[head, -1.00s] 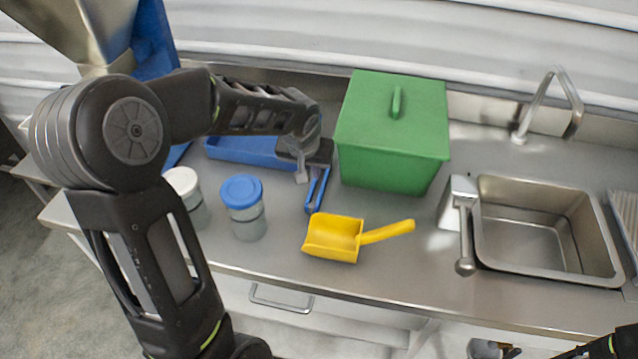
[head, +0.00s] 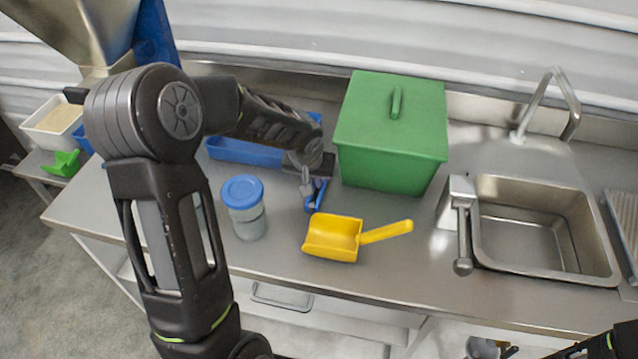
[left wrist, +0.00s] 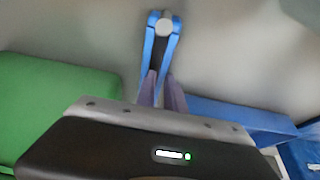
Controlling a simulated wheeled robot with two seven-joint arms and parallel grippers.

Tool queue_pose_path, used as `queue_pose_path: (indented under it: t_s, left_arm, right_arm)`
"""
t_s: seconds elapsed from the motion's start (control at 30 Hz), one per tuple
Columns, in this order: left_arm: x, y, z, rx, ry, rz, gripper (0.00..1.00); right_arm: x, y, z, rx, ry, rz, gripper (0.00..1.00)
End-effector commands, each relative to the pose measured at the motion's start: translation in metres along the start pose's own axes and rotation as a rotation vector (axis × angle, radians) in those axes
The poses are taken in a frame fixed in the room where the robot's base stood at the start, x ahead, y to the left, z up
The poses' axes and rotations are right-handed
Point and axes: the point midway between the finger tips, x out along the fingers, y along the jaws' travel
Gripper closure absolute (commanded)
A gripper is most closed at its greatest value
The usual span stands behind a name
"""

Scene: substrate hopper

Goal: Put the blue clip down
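The blue clip (head: 317,195) is at the counter in front of the blue tray and left of the green box. In the left wrist view the clip (left wrist: 148,56) has two blue arms meeting at a round grey pivot at the far end. My left gripper (head: 308,189) is at its near end. Its fingers (left wrist: 162,92) stand close together on the clip's arms and appear shut on it. I cannot tell whether the clip touches the counter. Of my right arm only a dark part shows at the bottom right; its gripper is out of view.
The green lidded box (head: 392,130) stands right of the clip and the blue tray (head: 245,151) behind it. A yellow scoop (head: 335,238) and a blue-lidded jar (head: 244,208) are in front. A sink (head: 545,225) is at the right.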

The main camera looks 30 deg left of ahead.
Motion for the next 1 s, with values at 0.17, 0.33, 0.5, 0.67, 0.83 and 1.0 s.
queue_pose_path:
  t_s: [0.17, 0.33, 0.5, 0.67, 0.83, 1.0]
  left_arm:
    - [-0.0002, 0.0001, 0.0002, 0.000, 0.000, 0.000, 0.86]
    - [-0.0003, 0.0001, 0.0002, 0.001, 0.000, 0.000, 0.86]
    - [-0.0003, 0.0001, 0.0002, 0.001, 0.000, 0.000, 0.94]
    - [-0.0004, 0.0002, 0.0002, 0.001, 0.000, 0.000, 1.00]
    - [-0.0004, 0.0002, 0.0002, 0.001, 0.000, 0.000, 1.00]
    - [-0.0004, 0.0002, 0.0000, 0.001, 0.000, 0.000, 1.00]
  right_arm:
    - [0.0001, 0.0000, 0.0001, 0.000, 0.000, 0.000, 0.64]
    - [0.0001, 0.0000, 0.0001, 0.000, 0.000, 0.000, 0.64]
    - [0.0001, 0.0000, 0.0001, 0.000, 0.000, 0.000, 0.64]
    - [0.0001, 0.0000, 0.0001, 0.000, 0.000, 0.000, 0.64]
    - [0.0001, 0.0000, 0.0001, 0.000, 0.000, 0.000, 0.64]
    - [0.0001, 0.0000, 0.0001, 0.000, 0.000, 0.000, 0.64]
